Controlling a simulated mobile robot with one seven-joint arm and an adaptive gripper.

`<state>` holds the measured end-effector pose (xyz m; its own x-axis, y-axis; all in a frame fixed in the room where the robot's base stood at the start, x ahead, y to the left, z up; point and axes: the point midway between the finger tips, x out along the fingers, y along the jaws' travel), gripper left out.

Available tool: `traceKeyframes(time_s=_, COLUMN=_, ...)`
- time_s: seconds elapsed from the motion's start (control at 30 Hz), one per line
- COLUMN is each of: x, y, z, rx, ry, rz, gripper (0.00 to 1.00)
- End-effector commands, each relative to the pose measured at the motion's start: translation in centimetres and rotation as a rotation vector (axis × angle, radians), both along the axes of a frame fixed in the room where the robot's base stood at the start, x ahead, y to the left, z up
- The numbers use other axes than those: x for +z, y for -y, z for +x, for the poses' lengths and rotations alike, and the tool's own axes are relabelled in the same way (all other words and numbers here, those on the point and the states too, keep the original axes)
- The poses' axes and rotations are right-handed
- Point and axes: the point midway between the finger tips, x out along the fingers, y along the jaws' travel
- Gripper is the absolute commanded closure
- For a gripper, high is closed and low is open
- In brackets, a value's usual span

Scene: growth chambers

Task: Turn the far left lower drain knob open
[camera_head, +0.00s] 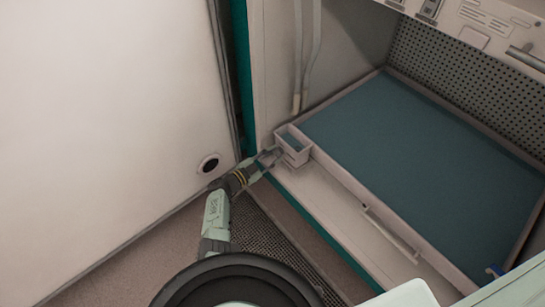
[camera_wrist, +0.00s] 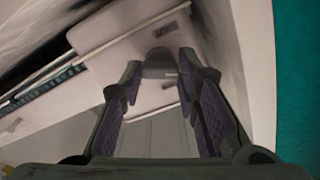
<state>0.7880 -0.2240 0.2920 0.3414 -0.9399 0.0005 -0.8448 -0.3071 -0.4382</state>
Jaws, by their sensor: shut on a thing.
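A small pale drain box (camera_head: 299,155) sits at the left front corner of a blue-floored tray. My gripper (camera_head: 272,158) reaches the box's front left side from below left. In the wrist view, my gripper (camera_wrist: 158,82) has its two dark-padded fingers on either side of a small grey knob (camera_wrist: 158,66) on a pale panel, and is shut on it. The fingers hide the knob's sides, and its turn angle is hard to read. In the head view the knob is hidden by the fingers.
The tray (camera_head: 346,171) fills the chamber, with a pale ledge (camera_head: 325,205) in front. Two pale hoses (camera_head: 306,60) hang above the box. A white wall (camera_head: 100,100) stands close on the left.

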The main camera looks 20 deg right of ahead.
Motion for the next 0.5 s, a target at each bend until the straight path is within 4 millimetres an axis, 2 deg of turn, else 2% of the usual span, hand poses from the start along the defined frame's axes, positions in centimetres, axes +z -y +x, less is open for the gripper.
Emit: traceKeyframes(time_s=0.5, x=-0.26, y=-0.03, z=-0.04, rx=0.002, ry=0.462, rz=0.168, gripper=0.99)
